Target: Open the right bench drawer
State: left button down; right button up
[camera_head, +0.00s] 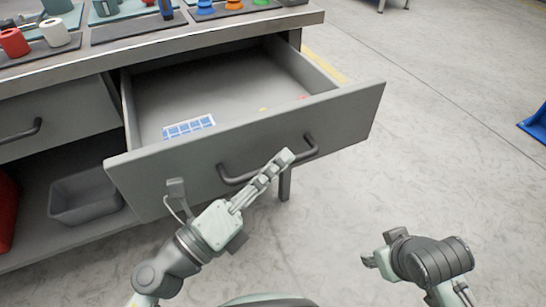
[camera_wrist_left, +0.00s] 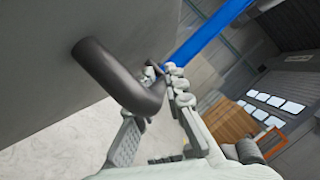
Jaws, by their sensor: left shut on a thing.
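The right bench drawer (camera_head: 250,140) is pulled out from the bench (camera_head: 160,52), and its inside shows. Its dark bar handle (camera_head: 232,179) is on the front panel. My left gripper (camera_head: 283,160) is at the handle and shut on it. In the left wrist view the curved handle (camera_wrist_left: 125,80) passes between the fingers of the left gripper (camera_wrist_left: 155,115). My right gripper (camera_head: 378,250) is at the lower right, above the floor and apart from the drawer. Whether its fingers are open does not show clearly.
A blue-and-white sheet (camera_head: 189,127) and small bits lie in the drawer. A second drawer (camera_head: 60,118) to the left is shut. A grey bin (camera_head: 86,196) stands on the shelf below. Cups and coloured parts stand on the bench top.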

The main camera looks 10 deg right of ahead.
pick_arm(q)
jog(key=c, duration=1.6)
grip_release()
jog(key=shift+o, duration=0.2)
jog(key=v, duration=1.2)
jog(key=shift+a, duration=0.1)
